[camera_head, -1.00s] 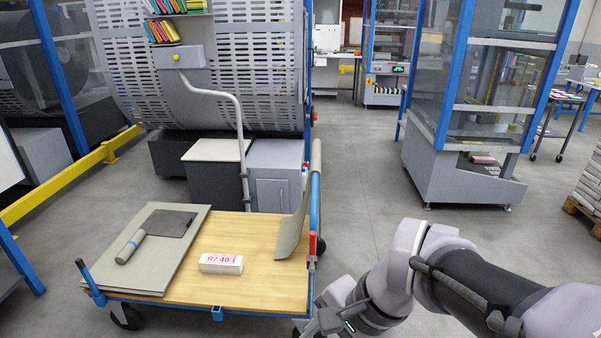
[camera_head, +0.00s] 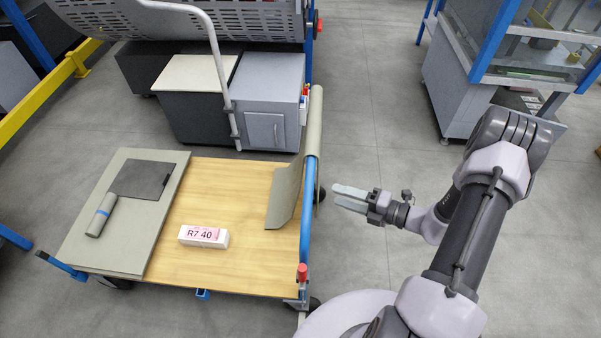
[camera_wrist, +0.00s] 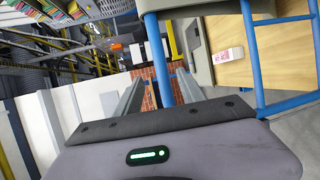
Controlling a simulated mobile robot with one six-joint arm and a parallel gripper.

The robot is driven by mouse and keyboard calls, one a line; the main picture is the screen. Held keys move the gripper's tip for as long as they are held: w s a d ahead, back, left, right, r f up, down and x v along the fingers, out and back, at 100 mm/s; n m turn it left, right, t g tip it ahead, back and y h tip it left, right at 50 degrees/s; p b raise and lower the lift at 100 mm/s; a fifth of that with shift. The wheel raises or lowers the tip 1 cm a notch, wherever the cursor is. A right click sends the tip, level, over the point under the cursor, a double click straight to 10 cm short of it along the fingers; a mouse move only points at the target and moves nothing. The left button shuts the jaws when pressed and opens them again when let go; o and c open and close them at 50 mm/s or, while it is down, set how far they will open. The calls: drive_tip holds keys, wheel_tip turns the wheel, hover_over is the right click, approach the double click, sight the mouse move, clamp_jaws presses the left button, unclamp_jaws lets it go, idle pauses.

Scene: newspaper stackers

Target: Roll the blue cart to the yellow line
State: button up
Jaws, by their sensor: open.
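The blue cart has a wooden deck (camera_head: 240,260) and a blue upright handle (camera_head: 307,220) on its right side. My gripper (camera_head: 338,196) is open and empty, just right of the handle, with its fingers pointing left toward it. A gap shows between the fingertips and the handle in the head view. In the wrist view a blue bar (camera_wrist: 155,60) of the handle appears between my two fingers (camera_wrist: 160,80). No yellow floor line is clearly visible.
A curved grey sheet (camera_head: 284,195) hangs by the handle. A grey cabinet (camera_head: 265,105) stands behind. Open floor (camera_head: 375,120) lies right; a yellow rail (camera_head: 45,90) is far left.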

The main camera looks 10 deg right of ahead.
drive_tip(key=b+x, duration=0.2)
drive_tip(key=x, duration=1.1)
drive_tip(key=shift+w+a+b, duration=0.25)
drive_tip(key=shift+b, duration=0.1)
drive_tip(key=shift+c, duration=0.2)
clamp_jaws()
drive_tip(key=shift+f, duration=0.1)
